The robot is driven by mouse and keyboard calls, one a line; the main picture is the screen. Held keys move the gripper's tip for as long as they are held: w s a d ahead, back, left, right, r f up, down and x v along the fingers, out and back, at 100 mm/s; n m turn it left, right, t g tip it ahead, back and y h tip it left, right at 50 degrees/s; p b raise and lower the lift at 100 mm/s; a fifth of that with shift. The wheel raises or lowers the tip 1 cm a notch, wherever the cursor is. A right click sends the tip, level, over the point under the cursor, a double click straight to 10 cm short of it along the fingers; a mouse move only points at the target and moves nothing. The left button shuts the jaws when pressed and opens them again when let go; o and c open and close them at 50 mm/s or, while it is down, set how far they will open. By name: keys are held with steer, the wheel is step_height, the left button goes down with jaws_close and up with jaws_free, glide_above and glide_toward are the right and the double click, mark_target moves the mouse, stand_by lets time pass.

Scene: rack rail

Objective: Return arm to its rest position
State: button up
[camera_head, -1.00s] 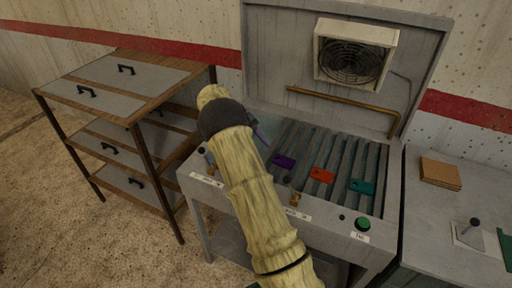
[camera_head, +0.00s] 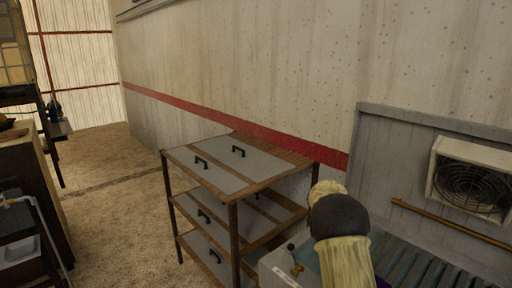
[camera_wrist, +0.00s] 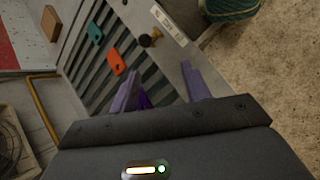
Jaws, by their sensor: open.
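My gripper (camera_wrist: 158,82) shows in the wrist view as two pale purple fingers, spread apart with nothing held between the tips. It hangs over the slatted rack (camera_wrist: 84,72). A purple tag (camera_wrist: 145,101) lies on the slats, partly hidden behind the left finger. An orange tag (camera_wrist: 115,61) and a teal tag (camera_wrist: 94,33) lie farther off on the slats. In the head view, my arm, with yellowish sleeve and dark joint, reaches over the left end of the rack (camera_head: 420,262) at the bottom right. The fingers are hidden there.
A wood-and-grey shelf unit with black handles (camera_head: 208,172) stands left of the rack. A fan box (camera_head: 470,182) and brass pipe (camera_head: 450,222) are on the rack's back panel. Dark furniture (camera_head: 25,190) stands at far left. Open floor (camera_head: 120,215) lies between.

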steer(key=s+a+t+y, duration=0.2)
steer(key=s+a+t, duration=0.2)
steer(key=s, duration=0.6)
steer(key=s+a+r+m+t+y, duration=0.1)
steer(key=s+a+t, duration=0.3)
steer(key=s+a, duration=0.4)
steer(key=shift+s+a+t+y, duration=0.35)
steer(key=shift+s+y, duration=0.45)
steer(key=shift+s, duration=0.3)
